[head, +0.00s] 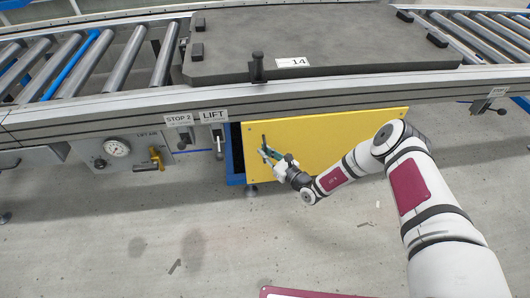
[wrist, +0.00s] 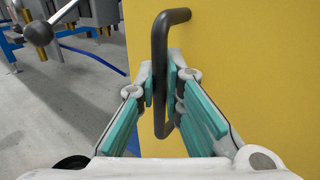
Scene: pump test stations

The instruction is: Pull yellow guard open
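The yellow guard (head: 322,137) is a flat upright panel under the conveyor; it fills the right part of the wrist view (wrist: 260,70). A dark bar handle (wrist: 160,50) stands out from the guard near its left edge and also shows in the head view (head: 264,141). My gripper (wrist: 162,85) has its teal-padded fingers on both sides of the handle's long bar, close against it, and looks shut on it. The handle's lower end shows between the fingers.
Left of the guard are a LIFT lever (head: 218,142), a STOP 2 lever (head: 182,138), a gauge (head: 117,147) and a yellow valve (head: 156,157). A dark pallet marked 14 (head: 320,40) lies on the conveyor above. The floor (head: 200,240) before the guard is mostly clear.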

